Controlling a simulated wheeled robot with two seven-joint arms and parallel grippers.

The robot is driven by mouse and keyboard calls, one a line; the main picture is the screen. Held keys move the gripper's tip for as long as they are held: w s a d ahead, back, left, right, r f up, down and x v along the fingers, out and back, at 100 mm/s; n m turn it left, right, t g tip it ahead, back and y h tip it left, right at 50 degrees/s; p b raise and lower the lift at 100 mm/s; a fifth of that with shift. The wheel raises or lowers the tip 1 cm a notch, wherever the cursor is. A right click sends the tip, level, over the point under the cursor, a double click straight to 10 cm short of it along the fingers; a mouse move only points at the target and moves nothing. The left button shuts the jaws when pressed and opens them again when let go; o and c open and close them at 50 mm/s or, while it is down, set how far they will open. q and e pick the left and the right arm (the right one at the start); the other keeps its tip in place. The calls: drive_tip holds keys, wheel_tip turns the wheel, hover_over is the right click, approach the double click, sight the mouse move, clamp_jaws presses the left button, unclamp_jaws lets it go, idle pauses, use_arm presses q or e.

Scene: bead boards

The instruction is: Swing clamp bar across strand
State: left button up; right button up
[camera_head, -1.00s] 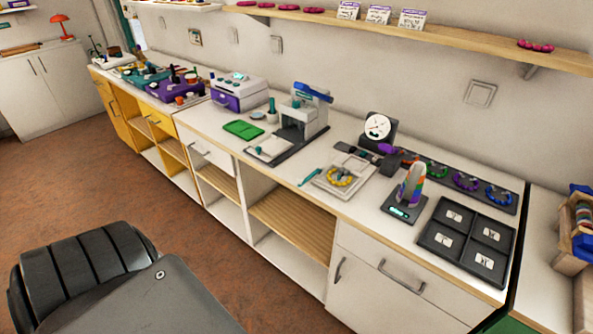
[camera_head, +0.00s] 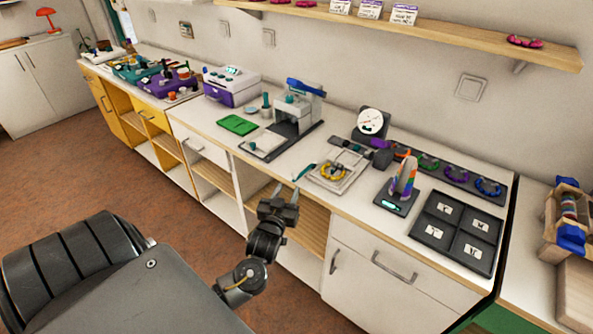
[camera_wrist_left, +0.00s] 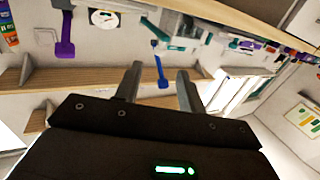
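A dark bar with a purple end (camera_head: 380,145) lies beside the round white dial gauge (camera_head: 370,121); I cannot tell for certain that it is the clamp bar. A purple paddle-shaped part (camera_wrist_left: 65,45) shows at the upper left of the left wrist view. A ring-shaped strand of yellow beads (camera_head: 332,170) lies on a pale square tray (camera_head: 350,181). My left gripper (camera_head: 285,190) is in front of the counter's front edge, left of the tray and apart from it. Its two fingers (camera_wrist_left: 158,82) are spread with nothing between them.
A teal tool (camera_head: 303,171) lies near the front edge by the gripper. A press (camera_head: 297,108) stands behind left. Open shelves (camera_head: 306,222) lie below the counter.

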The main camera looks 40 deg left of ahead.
sight(294, 176)
use_arm(q)
drive_tip(key=p+x, duration=0.1)
drive_tip(key=x, duration=0.9)
drive_tip(key=shift+w+a+f, duration=0.1)
drive_tip(key=shift+w, duration=0.25)
drive_tip(key=shift+c, duration=0.3)
clamp_jaws()
